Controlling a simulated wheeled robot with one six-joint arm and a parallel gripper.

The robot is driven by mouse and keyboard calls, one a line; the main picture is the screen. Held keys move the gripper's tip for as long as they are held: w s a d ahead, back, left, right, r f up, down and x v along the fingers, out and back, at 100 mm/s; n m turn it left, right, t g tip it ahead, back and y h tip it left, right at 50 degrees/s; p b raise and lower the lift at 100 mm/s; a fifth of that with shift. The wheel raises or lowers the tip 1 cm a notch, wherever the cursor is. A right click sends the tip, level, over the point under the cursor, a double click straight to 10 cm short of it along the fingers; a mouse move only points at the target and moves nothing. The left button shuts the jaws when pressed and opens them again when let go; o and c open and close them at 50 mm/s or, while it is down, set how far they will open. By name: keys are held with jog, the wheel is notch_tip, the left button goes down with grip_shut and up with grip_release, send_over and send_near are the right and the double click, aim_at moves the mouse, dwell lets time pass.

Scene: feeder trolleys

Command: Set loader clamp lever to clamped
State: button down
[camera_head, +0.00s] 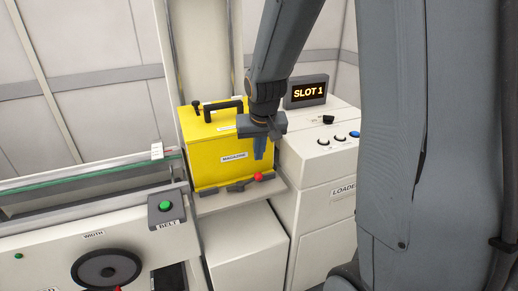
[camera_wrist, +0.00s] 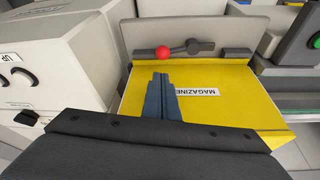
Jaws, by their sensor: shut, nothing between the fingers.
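The clamp lever (camera_head: 243,184) is a dark bar with a red ball knob, low at the front of the yellow magazine (camera_head: 205,163) on the loader shelf. In the wrist view the lever (camera_wrist: 192,47) lies roughly along the shelf beside the magazine's edge, its red ball at the left end. My gripper (camera_head: 259,153) hangs in front of the magazine's right side, above the red ball. In the wrist view its fingers (camera_wrist: 161,80) are together and empty, their tips near the ball. I cannot tell whether they touch it.
On the left are the conveyor, a green BELT button (camera_head: 165,206) and a black WIDTH handwheel (camera_head: 106,270). The magazine has a black top handle (camera_head: 223,107).

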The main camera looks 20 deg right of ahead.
aim_at(245, 184)
jog(key=shift+p+x, duration=0.45)
jog(key=shift+x, duration=2.9)
